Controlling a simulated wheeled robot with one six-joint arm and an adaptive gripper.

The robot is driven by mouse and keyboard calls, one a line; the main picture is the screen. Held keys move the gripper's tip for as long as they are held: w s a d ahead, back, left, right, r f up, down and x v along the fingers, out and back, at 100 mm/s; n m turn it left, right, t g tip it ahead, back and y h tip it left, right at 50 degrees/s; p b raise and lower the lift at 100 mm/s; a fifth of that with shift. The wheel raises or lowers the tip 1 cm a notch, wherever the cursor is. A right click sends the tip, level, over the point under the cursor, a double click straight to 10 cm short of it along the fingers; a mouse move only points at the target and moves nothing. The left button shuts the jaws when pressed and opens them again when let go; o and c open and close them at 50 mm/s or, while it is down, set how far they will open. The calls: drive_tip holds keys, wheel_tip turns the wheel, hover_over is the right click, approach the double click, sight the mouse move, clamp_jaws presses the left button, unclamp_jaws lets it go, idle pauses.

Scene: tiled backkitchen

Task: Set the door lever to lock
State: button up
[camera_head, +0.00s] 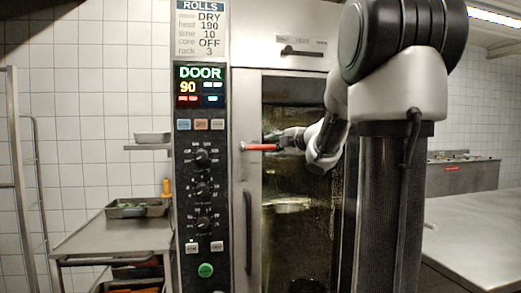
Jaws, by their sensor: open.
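The door lever (258,147) is a red handle on the left edge of the oven door (252,105). It lies about level, its red grip reaching right from a metal pivot. My gripper (278,138) is open at the right end of the lever. The fingers are small in view, and I cannot tell whether they touch the lever. The display (200,84) on the control panel reads "DOOR" and "90".
The door has a dark glass window and a long vertical handle (248,232) below the lever. A steel counter (115,238) with a tray (138,208) stands at left. Another steel counter (475,240) is at right. A metal rack (14,150) stands at far left.

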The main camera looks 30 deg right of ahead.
sight(266, 148)
drive_tip(key=x, duration=0.6)
drive_tip(key=shift+w+f, duration=0.1)
drive_tip(key=shift+w, duration=0.2)
drive_tip(key=shift+c, duration=0.5)
clamp_jaws()
